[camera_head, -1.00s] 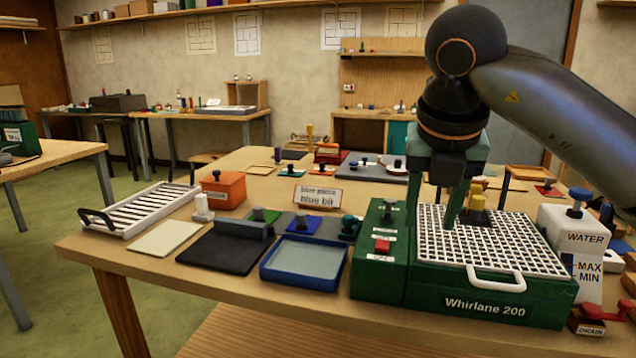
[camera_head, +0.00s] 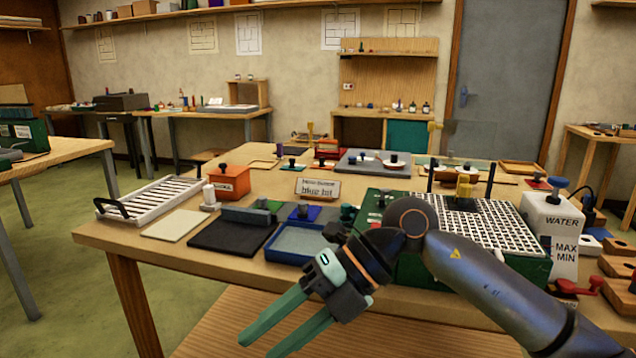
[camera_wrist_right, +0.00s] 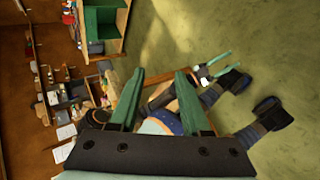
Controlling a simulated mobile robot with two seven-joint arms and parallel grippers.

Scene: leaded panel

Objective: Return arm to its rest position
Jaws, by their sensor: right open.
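My right arm comes in from the right in the head view, low over the front of the bench (camera_head: 120,236). Its gripper (camera_head: 286,328) is open and empty, with two green fingers apart, pointing down and left in front of the bench edge. In the right wrist view its fingers (camera_wrist_right: 157,95) are spread with nothing between them, facing the green floor. A small second gripper with green fingers, which looks like my left one (camera_wrist_right: 226,62), shows there with its fingers apart. It is not in the head view.
The green grinder with a white grid (camera_head: 478,222) stands behind my right arm. A blue tray (camera_head: 296,243), dark mat (camera_head: 232,236), white rack (camera_head: 160,197) and orange block (camera_head: 228,181) lie to its left. A water tank (camera_head: 550,235) stands right. The floor (camera_head: 70,290) at left is clear.

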